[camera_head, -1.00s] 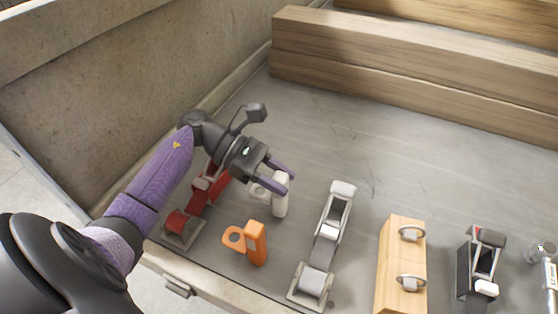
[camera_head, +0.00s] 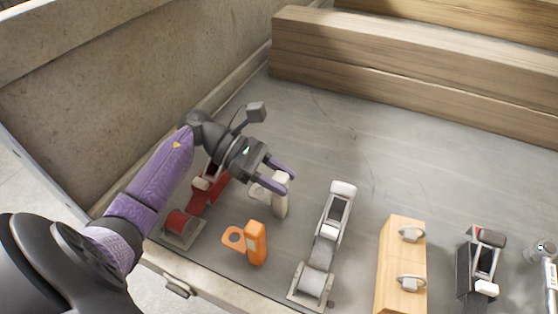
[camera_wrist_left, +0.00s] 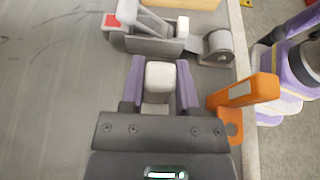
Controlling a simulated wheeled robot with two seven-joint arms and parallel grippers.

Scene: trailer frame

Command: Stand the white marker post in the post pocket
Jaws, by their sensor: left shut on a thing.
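The white marker post (camera_head: 281,201) stands upright on the grey trailer floor, with a flat pale tab at its left side. My left gripper (camera_head: 290,181) is shut on its upper part, one purple finger on each side. In the left wrist view the post's pale top (camera_wrist_left: 159,76) shows between the two fingers (camera_wrist_left: 159,92). The gripper hides part of the post, and I cannot tell whether its foot touches the floor. I cannot pick out the post pocket for certain. My right gripper is not in view.
An orange post (camera_head: 256,243) with a ring tab stands close in front. A red ratchet strap (camera_head: 182,224) lies left, a grey one (camera_head: 326,245) right. Further right are a wooden block (camera_head: 395,258) with metal rings and a black ratchet (camera_head: 483,264). Timber beams (camera_head: 410,75) lie behind; mid-floor is clear.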

